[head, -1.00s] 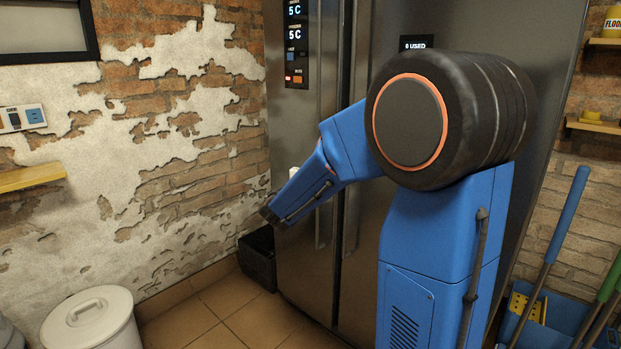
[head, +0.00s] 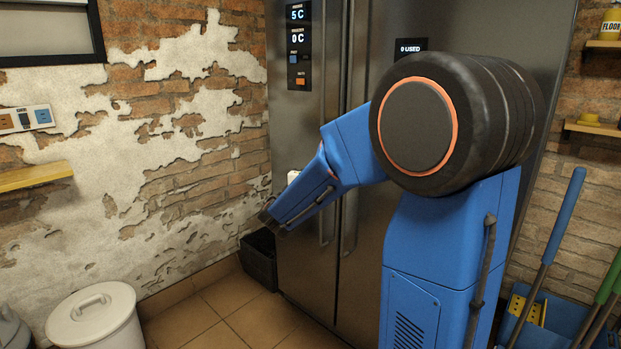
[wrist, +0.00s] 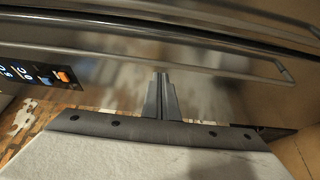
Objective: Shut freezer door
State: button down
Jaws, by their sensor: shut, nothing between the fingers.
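The freezer door (head: 299,130) is the narrow steel left door of the tall fridge in the head view. It looks flush with the wider right door (head: 365,260), with a thin dark seam between them. The door also fills much of the wrist view (wrist: 110,75), with its long handle (wrist: 200,68) across it. My gripper (wrist: 161,80) is shut and empty, its fingers pointing at the door's face below the handle in the wrist view. I cannot tell whether the fingertips touch it. In the head view my arm hides the fingers.
A control panel (head: 298,45) on the door reads 5 C and 0 C. A black bin (head: 258,262) stands beside the fridge at the wall. A white lidded bin (head: 95,318) is at lower left. Mops in a blue bucket (head: 548,318) stand at right. Tiled floor between is clear.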

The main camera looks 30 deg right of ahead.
jog(key=s+d, duration=0.3)
jog(key=s, duration=0.4)
jog(key=shift+s+d, duration=0.1)
jog(key=s+a+f+m+g+y, duration=0.1)
jog(key=s+f+m+g, duration=0.25)
jog(key=s, duration=0.65)
jog(key=s+f+m+g+y, duration=0.2)
jog(key=s+f+m+g, duration=0.15)
jog(key=s, duration=0.65)
jog(key=s+a+f+y, duration=0.1)
jog(key=s+a+y, duration=0.2)
jog(key=a, duration=0.4)
jog(key=s+a+f+m+y, duration=0.1)
jog(key=s+a+f+y, duration=0.1)
jog(key=s+a+y, duration=0.2)
jog(key=s+a+f+y, duration=0.2)
jog(key=s+a+y, duration=0.1)
jog(key=a, duration=0.6)
jog(key=shift+s+a, duration=0.35)
jog(key=shift+s, duration=0.35)
